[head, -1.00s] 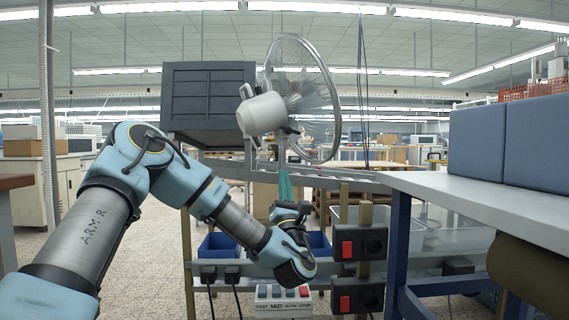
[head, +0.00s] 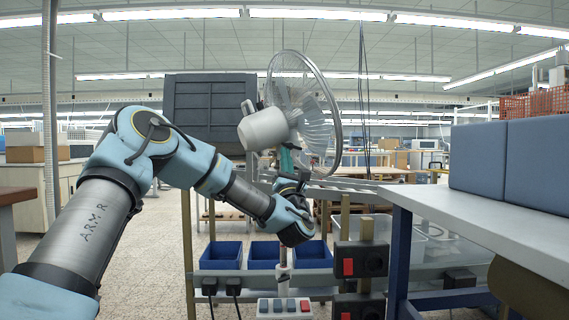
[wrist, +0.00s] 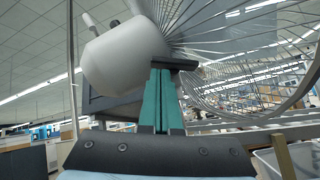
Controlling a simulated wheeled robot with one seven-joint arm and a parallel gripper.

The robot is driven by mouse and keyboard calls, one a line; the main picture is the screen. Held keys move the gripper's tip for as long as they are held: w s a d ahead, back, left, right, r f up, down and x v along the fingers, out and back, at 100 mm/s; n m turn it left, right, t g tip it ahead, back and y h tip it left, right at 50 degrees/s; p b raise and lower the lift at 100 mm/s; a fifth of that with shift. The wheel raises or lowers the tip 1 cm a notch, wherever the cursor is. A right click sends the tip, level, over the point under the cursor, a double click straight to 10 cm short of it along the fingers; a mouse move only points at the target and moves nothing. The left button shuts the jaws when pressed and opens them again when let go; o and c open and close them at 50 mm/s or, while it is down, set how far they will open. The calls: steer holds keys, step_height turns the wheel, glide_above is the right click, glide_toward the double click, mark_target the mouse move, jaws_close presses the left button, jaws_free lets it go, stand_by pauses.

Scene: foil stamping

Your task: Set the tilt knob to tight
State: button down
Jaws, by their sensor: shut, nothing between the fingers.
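A grey desk fan stands ahead of me, with a rounded motor housing (head: 265,130) and a wire cage (head: 322,110) facing right. Its white lower post (head: 284,258) shows below my wrist, above a base with several buttons (head: 285,306). My gripper (head: 287,150) is shut and empty, its teal fingers pointing up just under the housing. In the wrist view the closed fingertips (wrist: 161,72) are at a dark piece (wrist: 183,63) under the housing (wrist: 125,58). I cannot tell whether they touch it. I cannot make out the tilt knob or its setting for sure.
Blue bins (head: 221,256) sit on a rack behind the fan. Dark boxes with red switches (head: 360,258) are at its right post. A workbench (head: 470,212) with blue panels stands at the right. A dark cabinet (head: 208,107) is behind the fan.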

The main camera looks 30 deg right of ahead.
mark_target(284, 143)
steer(key=shift+a+r+m+g+h+p, duration=0.15)
steer(key=shift+m+g+h, duration=0.35)
steer(key=shift+m+h, duration=0.45)
steer(key=shift+a+r+m+g+h+p, duration=0.15)
steer(key=shift+m+g+h, duration=0.45)
steer(key=shift+m, duration=0.55)
steer(key=shift+r+m+h, duration=0.1)
steer(key=shift+m+h, duration=0.25)
steer(key=shift+m, duration=0.05)
steer(key=m+g+h+p, duration=0.1)
steer(key=m+g+p, duration=0.1)
steer(key=m, duration=0.1)
steer(key=r+m+g+h+p, duration=0.1)
steer(key=m+g+p, duration=0.1)
steer(key=m+g, duration=0.1)
steer(key=r+m+g+h+p, duration=0.1)
steer(key=m+g+p, duration=0.1)
steer(key=m+g, duration=0.1)
steer(key=shift+a+r+m, duration=0.25)
steer(key=shift+a+m, duration=0.05)
steer(key=shift+m, duration=0.3)
steer(key=shift+r, duration=0.1)
